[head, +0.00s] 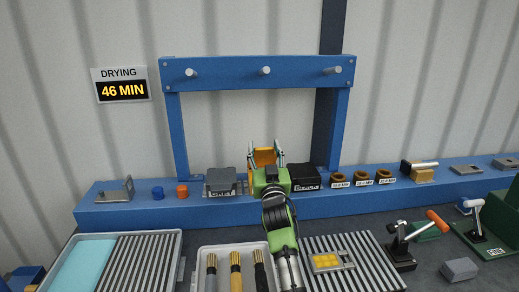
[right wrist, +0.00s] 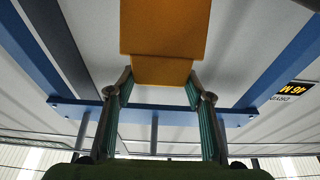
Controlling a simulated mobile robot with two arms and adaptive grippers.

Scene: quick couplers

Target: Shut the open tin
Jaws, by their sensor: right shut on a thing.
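An orange tin (right wrist: 165,28) stands on the blue shelf between a grey tin and a black tin. Its raised orange lid (head: 264,157) shows between my right gripper's fingers in the head view, and the lid (right wrist: 162,70) also shows in the right wrist view. My right gripper (head: 266,151) is shut on this lid, with one finger at each side edge. The gripper body hides most of the tin in the head view. The grey tin (head: 221,180) and the black tin (head: 304,175) look closed. My left gripper is not in view.
A blue frame (head: 258,70) with pegs rises behind the tins. Brown rings (head: 360,177) sit right along the blue shelf (head: 140,213). In front are a tray of brushes (head: 235,268), a slatted rack (head: 350,250) and a toggle clamp with an orange handle (head: 436,219).

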